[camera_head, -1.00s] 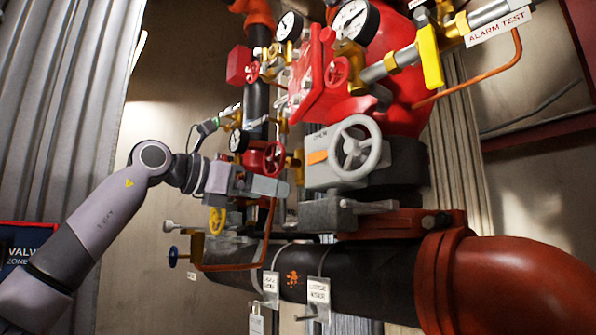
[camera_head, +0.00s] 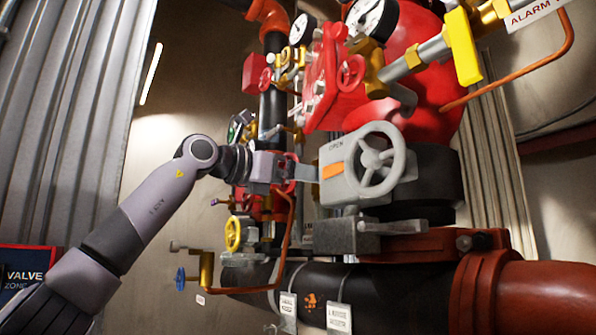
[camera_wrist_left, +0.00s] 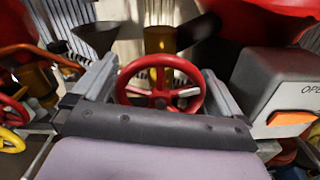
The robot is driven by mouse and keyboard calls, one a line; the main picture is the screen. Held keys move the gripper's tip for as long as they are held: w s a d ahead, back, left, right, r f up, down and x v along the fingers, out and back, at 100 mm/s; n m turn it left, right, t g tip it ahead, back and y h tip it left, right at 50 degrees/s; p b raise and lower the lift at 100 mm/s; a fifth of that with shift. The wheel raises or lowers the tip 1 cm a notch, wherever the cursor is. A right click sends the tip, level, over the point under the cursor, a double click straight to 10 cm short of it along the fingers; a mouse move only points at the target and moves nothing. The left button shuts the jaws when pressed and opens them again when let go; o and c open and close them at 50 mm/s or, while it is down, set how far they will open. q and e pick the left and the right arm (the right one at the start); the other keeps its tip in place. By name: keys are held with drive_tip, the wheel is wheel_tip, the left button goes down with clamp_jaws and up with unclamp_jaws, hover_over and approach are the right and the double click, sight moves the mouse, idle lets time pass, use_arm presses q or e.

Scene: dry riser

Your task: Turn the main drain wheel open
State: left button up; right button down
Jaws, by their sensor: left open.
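A red handwheel with several spokes (camera_wrist_left: 160,61) is in the left wrist view, between the two spread fingers of my left gripper (camera_wrist_left: 160,88). I see no label naming it the main drain wheel. The fingers are open, one on each side of the wheel; I cannot tell whether they touch it. In the head view my left gripper (camera_head: 302,172) is in front of the red wheel, which is mostly hidden behind it. My right gripper is not in view.
A grey box marked OPEN (camera_head: 338,185) with a grey handwheel (camera_head: 376,160) is just right of my gripper. A yellow handwheel (camera_head: 233,234) and a blue one (camera_head: 180,278) are below left. A thin copper pipe (camera_head: 286,230) runs beneath my gripper.

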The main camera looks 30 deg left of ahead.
use_arm(q)
drive_tip(key=shift+w, duration=0.15)
drive_tip(key=c, duration=0.8)
drive_tip(key=shift+c, duration=0.2)
